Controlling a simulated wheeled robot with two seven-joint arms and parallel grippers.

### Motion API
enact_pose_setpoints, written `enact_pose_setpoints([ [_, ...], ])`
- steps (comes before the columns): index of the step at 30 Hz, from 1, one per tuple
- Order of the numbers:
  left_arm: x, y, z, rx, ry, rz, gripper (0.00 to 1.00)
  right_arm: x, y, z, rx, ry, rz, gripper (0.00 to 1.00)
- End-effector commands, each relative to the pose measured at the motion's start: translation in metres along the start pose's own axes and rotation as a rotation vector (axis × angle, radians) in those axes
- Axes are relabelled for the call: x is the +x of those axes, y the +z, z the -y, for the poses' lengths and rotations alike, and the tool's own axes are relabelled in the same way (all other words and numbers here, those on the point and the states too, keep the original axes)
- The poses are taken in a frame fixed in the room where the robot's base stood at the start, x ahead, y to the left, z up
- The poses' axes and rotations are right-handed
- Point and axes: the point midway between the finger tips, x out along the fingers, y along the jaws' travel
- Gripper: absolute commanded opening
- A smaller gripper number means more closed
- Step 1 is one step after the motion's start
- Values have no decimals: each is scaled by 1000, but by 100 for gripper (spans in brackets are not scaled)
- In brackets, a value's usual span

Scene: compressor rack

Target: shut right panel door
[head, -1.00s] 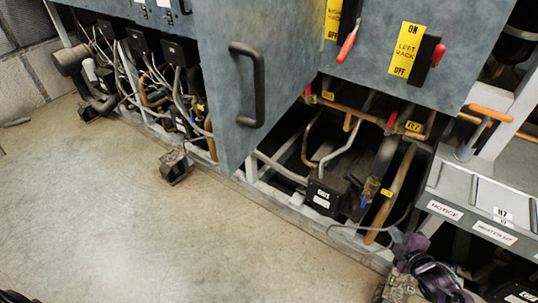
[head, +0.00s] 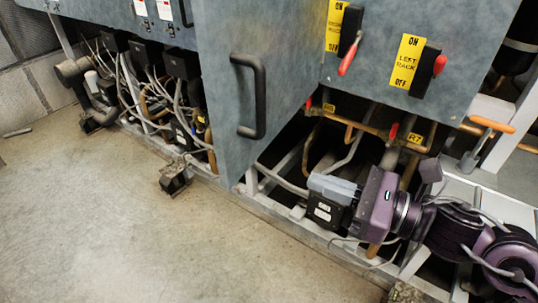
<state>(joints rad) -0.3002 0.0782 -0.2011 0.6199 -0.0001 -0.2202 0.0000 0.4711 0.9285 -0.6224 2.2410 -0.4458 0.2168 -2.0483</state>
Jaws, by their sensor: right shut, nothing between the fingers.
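The blue-grey panel door (head: 222,110) stands open, swung out toward me from the front of the cabinet, with its free lower corner near the floor frame. A black bar handle (head: 260,98) is on its face. My right gripper (head: 314,184) is shut and empty. It points left, low down to the right of the door's edge, in front of the open lower bay and apart from the door and handle. My left gripper is not in view.
The switch panel (head: 385,40) with yellow labels and red-tipped levers is right of the door. Copper pipes (head: 370,128) and a black labelled box (head: 325,212) fill the bay near my right gripper.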

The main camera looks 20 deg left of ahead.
Motion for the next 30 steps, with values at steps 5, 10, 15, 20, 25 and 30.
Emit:
enact_pose_setpoints([
  [5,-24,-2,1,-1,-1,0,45,37,8,0,3,2,4,0],
  [10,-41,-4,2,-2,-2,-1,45,69,7,-1,4,2,2,0],
  [15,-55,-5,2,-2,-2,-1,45,92,5,0,3,0,2,0],
  [20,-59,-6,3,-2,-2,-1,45,102,2,0,2,-1,0,0],
  [25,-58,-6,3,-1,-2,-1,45,104,0,1,0,-2,-1,0],
  [30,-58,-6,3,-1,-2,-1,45,103,0,1,1,-2,-1,0],
])
